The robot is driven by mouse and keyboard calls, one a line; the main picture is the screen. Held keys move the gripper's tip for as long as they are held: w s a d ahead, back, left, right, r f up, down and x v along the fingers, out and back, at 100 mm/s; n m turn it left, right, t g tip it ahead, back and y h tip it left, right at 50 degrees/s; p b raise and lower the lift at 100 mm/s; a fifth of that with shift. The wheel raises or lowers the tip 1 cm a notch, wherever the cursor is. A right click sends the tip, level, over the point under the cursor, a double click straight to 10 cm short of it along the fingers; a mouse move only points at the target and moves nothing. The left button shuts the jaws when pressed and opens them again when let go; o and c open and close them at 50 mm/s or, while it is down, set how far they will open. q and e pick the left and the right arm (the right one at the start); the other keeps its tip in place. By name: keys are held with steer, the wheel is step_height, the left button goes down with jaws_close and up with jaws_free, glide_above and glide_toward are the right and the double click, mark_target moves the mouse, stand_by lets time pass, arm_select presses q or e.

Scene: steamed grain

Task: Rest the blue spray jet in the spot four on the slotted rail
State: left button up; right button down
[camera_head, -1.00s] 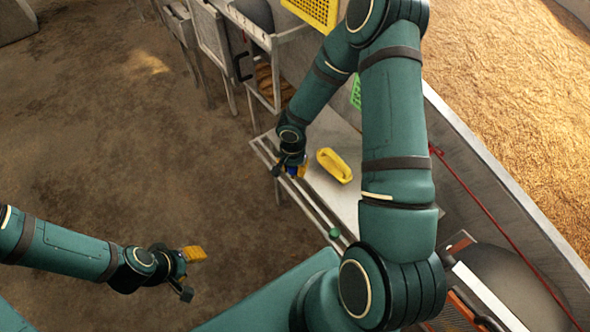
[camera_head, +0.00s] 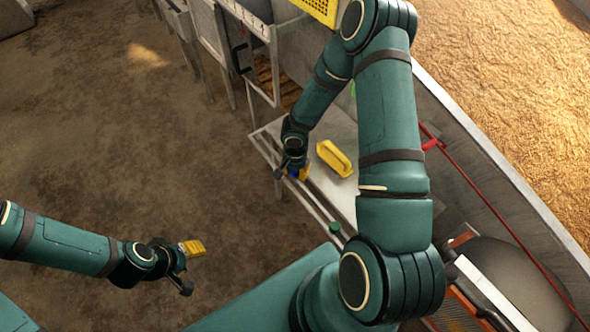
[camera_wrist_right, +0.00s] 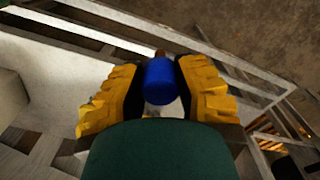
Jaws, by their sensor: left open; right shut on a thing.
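My right gripper (camera_wrist_right: 160,85) is shut on the blue spray jet (camera_wrist_right: 160,80), a short blue cylinder with a brownish tip, between its yellow ridged fingers. In the head view the right gripper (camera_head: 296,173) is over the slotted rail (camera_head: 310,196) along the front edge of the pale table. A bit of blue shows at its fingers there. The rail also shows in the right wrist view (camera_wrist_right: 95,45). I cannot tell which spot the jet is over or whether it touches the rail. My left gripper (camera_head: 190,262) is open and empty above the floor, away from the table.
A yellow tray-like object (camera_head: 335,158) lies on the table (camera_head: 345,190). A green round piece (camera_head: 336,228) sits on the rail nearer me. A frame with a wooden slatted shelf (camera_head: 275,80) stands beyond the table. A grain trough (camera_head: 500,90) lies to the right.

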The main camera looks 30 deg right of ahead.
steer(key=a+r+n, duration=0.4)
steer(key=r+n, duration=0.1)
steer(key=r, duration=0.2)
steer(key=a+r+n, duration=0.4)
steer(key=r, duration=0.3)
steer(key=d+f+m, duration=0.2)
steer(key=f, duration=0.2)
steer(key=d+f+m, duration=0.3)
steer(key=f, duration=0.2)
steer(key=d+f+m+b, duration=0.1)
steer(key=d+f+m, duration=0.1)
steer(key=f, duration=0.3)
steer(key=shift+w+d+m, duration=0.1)
steer(key=shift+d+m, duration=0.25)
steer(key=shift+m, duration=0.35)
steer(key=shift+d+f+m, duration=0.15)
steer(key=shift+f+m, duration=0.15)
steer(key=shift+f, duration=0.15)
steer(key=shift+f, duration=0.15)
